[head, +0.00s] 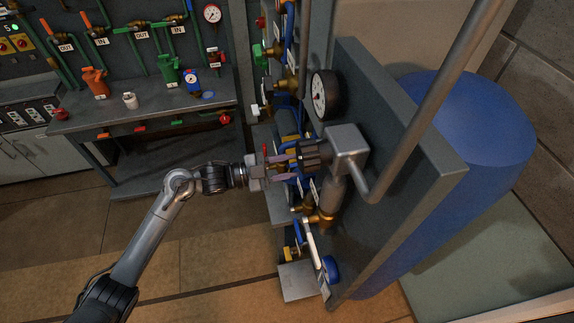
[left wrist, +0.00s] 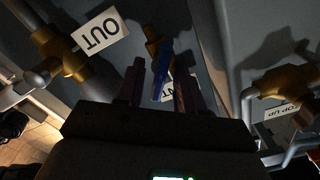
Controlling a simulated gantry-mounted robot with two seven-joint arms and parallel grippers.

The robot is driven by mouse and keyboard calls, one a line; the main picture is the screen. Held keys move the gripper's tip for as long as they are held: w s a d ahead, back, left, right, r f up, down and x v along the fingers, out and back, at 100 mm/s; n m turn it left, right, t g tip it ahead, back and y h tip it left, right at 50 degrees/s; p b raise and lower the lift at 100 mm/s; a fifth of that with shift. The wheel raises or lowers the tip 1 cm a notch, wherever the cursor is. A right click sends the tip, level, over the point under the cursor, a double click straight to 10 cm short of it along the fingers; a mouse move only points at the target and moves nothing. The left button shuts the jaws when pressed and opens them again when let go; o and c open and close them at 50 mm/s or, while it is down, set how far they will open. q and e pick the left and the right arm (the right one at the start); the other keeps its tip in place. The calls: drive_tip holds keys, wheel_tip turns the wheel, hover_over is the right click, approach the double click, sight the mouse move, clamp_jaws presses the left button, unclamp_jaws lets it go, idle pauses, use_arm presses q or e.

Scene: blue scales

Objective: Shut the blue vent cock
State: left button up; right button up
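The blue vent cock (left wrist: 161,74) shows in the left wrist view as a blue lever on a brass body. A white label (left wrist: 181,90), partly hidden and ending in "NT", is behind it. My left gripper (left wrist: 158,88) is open, with one finger on each side of the blue lever and gaps visible on both sides. In the head view my left gripper (head: 279,167) reaches in from the left to the panel's pipework. I cannot make out the vent cock for certain there. My right gripper is not in view.
An OUT label (left wrist: 100,31) and brass fitting are left of the fingers in the wrist view; a TOP UP label (left wrist: 283,111) is right. In the head view, a pressure gauge (head: 325,95), a grey pipe (head: 432,95) and a white lever (head: 311,243) crowd the panel. A blue tank (head: 470,120) stands behind.

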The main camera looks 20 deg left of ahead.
use_arm(q)
clamp_jaws()
drive_tip(key=shift+f+m+b, duration=0.1)
drive_tip(key=shift+m+b, duration=5.3)
drive_tip(key=shift+b, duration=0.55)
unclamp_jaws()
